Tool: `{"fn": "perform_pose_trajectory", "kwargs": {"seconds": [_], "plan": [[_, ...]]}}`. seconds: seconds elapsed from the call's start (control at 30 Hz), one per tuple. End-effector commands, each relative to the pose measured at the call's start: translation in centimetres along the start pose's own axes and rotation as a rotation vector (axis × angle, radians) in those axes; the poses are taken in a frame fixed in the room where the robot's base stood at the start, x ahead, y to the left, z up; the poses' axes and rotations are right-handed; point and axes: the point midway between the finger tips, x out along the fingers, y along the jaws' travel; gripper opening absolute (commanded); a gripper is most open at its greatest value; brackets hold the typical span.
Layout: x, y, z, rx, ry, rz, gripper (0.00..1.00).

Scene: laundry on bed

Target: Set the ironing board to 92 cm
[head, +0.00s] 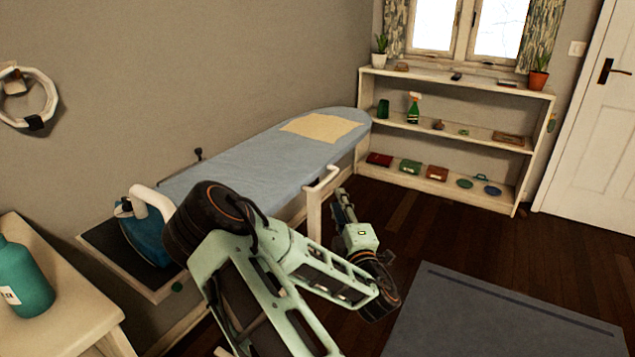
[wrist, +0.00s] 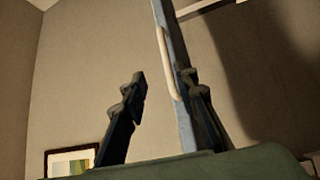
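The ironing board (head: 255,155) has a light blue cover and stands along the wall, its rounded end toward the shelf. A pale handle (head: 322,178) is at its near side edge. My gripper (head: 341,195) is just below and right of this handle. In the wrist view my gripper (wrist: 163,76) is open with nothing between its fingers. That view also shows the board's blue edge (wrist: 180,75) and a pale curved bar (wrist: 166,50) beyond the fingers, nearer the right one. I see no height reading. The legs are mostly hidden by my arm.
A blue iron (head: 146,240) stands on the rest at the board's left end. A beige cloth (head: 320,127) lies on the board. A table with a teal bottle (head: 22,280) is at lower left. A shelf (head: 455,135) stands behind. The grey rug (head: 490,318) is clear.

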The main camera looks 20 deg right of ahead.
Motion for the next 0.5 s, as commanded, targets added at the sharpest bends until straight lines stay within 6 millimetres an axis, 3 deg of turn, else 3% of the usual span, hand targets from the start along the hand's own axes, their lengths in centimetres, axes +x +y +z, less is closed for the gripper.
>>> {"fn": "perform_pose_trajectory", "kwargs": {"seconds": [0.23, 0.5], "plan": [[1.0, -1.0, -1.0, -0.003, 0.035, -0.012, 0.27], [6.1, -1.1, -1.1, -0.003, 0.034, -0.010, 0.27]]}}
